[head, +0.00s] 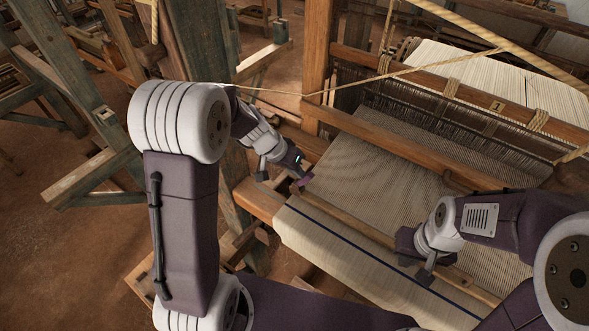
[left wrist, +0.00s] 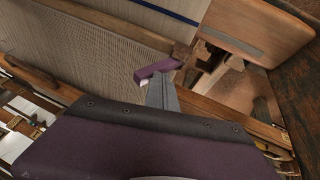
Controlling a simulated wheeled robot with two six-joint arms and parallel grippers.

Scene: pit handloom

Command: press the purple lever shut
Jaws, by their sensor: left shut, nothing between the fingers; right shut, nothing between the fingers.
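The purple lever (head: 305,181) is a small bar at the left end of the wooden beam across the woven cloth. It also shows in the left wrist view (left wrist: 158,70), standing out from a wooden block. My left gripper (head: 298,171) is shut and empty, its tips right by the lever. In the left wrist view its grey fingers (left wrist: 160,80) overlap the lever's lower edge; I cannot tell whether they touch. My right gripper (head: 425,275) is shut and empty, over the cloth near the beam's right part.
The striped cloth (head: 345,248) stretches over the loom's front. A wooden post (head: 317,60) and ropes (head: 405,70) stand behind my left gripper. A wooden frame (head: 95,175) is at the left. The brown floor is open at the lower left.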

